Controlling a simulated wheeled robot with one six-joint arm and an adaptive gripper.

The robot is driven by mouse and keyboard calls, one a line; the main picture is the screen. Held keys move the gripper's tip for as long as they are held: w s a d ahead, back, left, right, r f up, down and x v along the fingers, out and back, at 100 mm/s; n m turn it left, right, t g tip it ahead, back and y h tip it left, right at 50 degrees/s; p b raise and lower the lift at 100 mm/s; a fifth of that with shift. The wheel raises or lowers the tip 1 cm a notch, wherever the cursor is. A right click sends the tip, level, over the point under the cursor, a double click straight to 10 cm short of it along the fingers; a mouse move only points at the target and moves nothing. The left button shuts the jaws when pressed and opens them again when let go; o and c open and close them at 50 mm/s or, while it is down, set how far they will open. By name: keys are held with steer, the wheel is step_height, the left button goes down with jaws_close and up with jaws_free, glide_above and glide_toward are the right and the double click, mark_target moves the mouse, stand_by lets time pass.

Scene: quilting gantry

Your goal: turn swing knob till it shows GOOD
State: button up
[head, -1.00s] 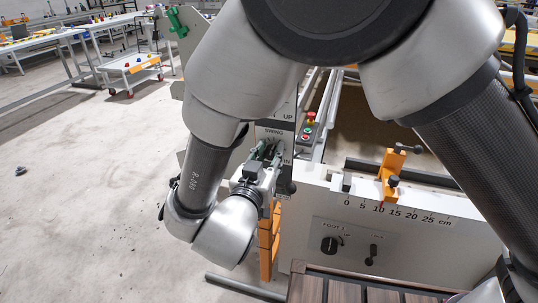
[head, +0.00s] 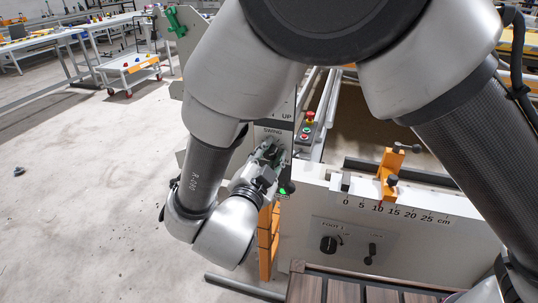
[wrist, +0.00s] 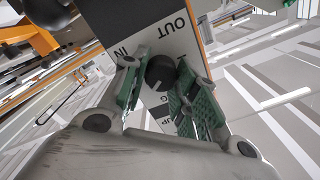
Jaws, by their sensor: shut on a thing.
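The swing knob (wrist: 161,73) is a dark round knob on a white panel (wrist: 150,25) marked OUT and IN in the wrist view. My gripper (wrist: 158,80) has one green-padded finger on each side of the knob and is shut on it. In the head view my gripper (head: 270,153) reaches the panel just below the SWING label (head: 271,131), and hides the knob there. A small green glow (head: 284,190) shows at the lower part of this panel. I cannot read any word in it. Where the knob points is hidden.
A beam with a cm scale (head: 395,213) and an orange clamp (head: 390,178) lies to the right. Below it are a foot knob (head: 328,245) and a lever (head: 371,253). A red stop button (head: 310,117) stands behind the panel. Open floor (head: 80,220) lies to the left.

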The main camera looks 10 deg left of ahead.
steer(key=shift+m, duration=0.3)
steer(key=o, duration=1)
steer(key=shift+s, duration=0.1)
steer(key=s, duration=0.8)
steer(key=s+a, duration=0.1)
steer(key=s, duration=0.3)
